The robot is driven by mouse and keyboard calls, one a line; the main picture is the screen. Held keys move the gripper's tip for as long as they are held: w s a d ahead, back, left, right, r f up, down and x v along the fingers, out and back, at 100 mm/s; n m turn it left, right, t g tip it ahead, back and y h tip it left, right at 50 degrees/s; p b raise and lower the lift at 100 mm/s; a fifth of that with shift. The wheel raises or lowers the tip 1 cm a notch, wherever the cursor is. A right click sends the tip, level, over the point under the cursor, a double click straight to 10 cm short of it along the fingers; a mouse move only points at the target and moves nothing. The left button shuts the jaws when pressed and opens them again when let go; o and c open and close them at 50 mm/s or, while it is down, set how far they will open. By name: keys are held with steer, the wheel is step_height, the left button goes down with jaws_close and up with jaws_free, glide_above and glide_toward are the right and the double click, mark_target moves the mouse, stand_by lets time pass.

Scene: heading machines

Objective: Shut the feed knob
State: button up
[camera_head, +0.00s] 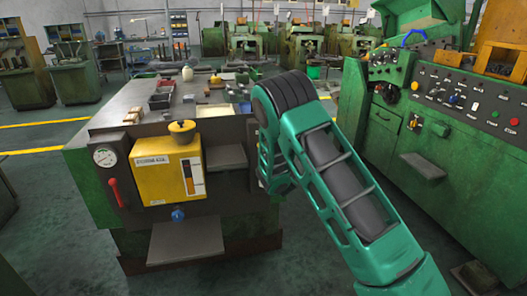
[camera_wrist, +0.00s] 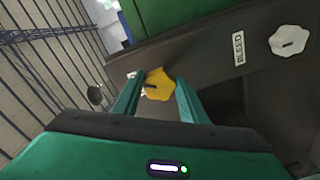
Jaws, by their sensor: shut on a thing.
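A yellow lobed knob (camera_wrist: 160,78) with a dark slot mark sits on a dark panel in the wrist view. My gripper (camera_wrist: 158,90) has one finger on each side of this knob and is shut on it. The fingers cover part of the knob's edges, and no label for it can be read. A white lobed knob (camera_wrist: 290,41) is apart to the right, next to a plate marked BLEED (camera_wrist: 238,48). In the head view my arm hides my gripper and the yellow knob.
A green machine bench (camera_head: 95,190) stands at left in the head view, with a yellow tank (camera_head: 160,178), red lever (camera_head: 115,192) and blue knob (camera_head: 178,215) on its front. A green control cabinet (camera_head: 430,170) stands at right. Grey floor lies between them.

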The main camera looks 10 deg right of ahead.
steer(key=n, duration=0.5)
steer(key=shift+s+a+f+n, duration=0.1)
steer(key=shift+a+n, duration=0.1)
steer(key=shift+n, duration=0.1)
stand_by(0.5)
steer(key=o, duration=1)
steer(key=shift+o, duration=0.2)
steer(key=shift+d, duration=0.1)
steer(key=s, duration=1)
steer(key=shift+s, duration=0.15)
